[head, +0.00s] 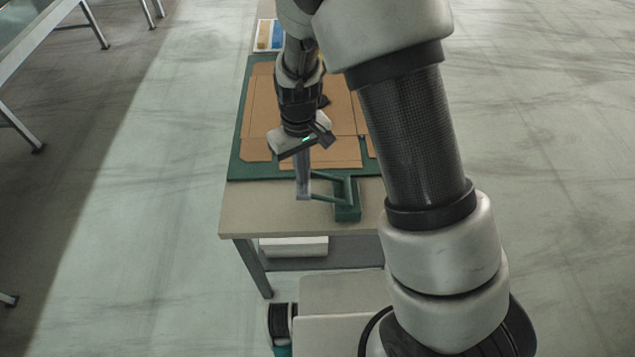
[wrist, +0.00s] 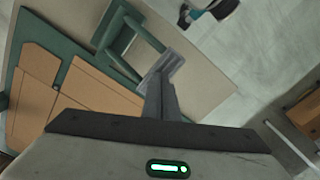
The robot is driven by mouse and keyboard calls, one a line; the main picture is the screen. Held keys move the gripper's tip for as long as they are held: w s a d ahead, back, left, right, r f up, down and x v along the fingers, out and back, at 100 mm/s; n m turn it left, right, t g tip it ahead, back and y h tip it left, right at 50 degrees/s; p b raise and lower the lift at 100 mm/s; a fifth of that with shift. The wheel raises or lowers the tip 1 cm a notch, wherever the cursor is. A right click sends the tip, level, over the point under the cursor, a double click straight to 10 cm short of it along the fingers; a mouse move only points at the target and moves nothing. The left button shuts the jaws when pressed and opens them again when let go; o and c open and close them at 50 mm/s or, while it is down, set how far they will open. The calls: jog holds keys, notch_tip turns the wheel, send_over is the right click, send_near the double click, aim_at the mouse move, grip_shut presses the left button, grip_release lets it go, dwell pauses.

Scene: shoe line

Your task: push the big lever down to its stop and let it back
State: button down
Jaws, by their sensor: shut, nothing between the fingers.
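The big lever has two green arms (head: 330,199) that run left from a green base block (head: 347,212) at the near edge of the table. A grey ridged bar (wrist: 174,64) joins the free ends of the arms in the wrist view. My gripper (head: 303,185) points down over that free end with its fingers together. In the wrist view, the fingertips (wrist: 159,82) overlap the grey bar. I cannot tell whether they touch it or sit just above it. Nothing is held. The fingers hide part of the bar in the head view.
A green mat (head: 236,168) with flat brown cardboard pieces (head: 335,153) covers the table behind the lever. A white box (head: 293,247) sits on the shelf below. My arm hides the table's right side.

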jog(key=shift+d+f+b, duration=0.1)
jog(key=shift+f+b, duration=2.1)
jog(key=shift+f, duration=0.95)
jog(key=shift+r, duration=0.2)
notch_tip(320, 180, up, 12)
jog(key=p, duration=0.8)
jog(key=shift+p, duration=0.3)
notch_tip(320, 180, up, 12)
jog(key=m+t+p, duration=0.1)
jog(key=m, duration=0.1)
send_over(303, 185)
jog(key=d, duration=0.4)
jog(key=s+d+r+m+t+p, duration=0.1)
jog(key=s+d+r+m+t, duration=0.1)
jog(key=s+d+r, duration=0.3)
jog(key=s+d+r+m+t+p, duration=0.2)
jog(key=s+d+r, duration=0.4)
jog(key=s+r, duration=0.4)
notch_tip(303, 185, up, 5)
jog(key=shift+s+f+t, duration=0.2)
jog(key=shift+s+t, duration=0.05)
jog(key=shift+t, duration=0.05)
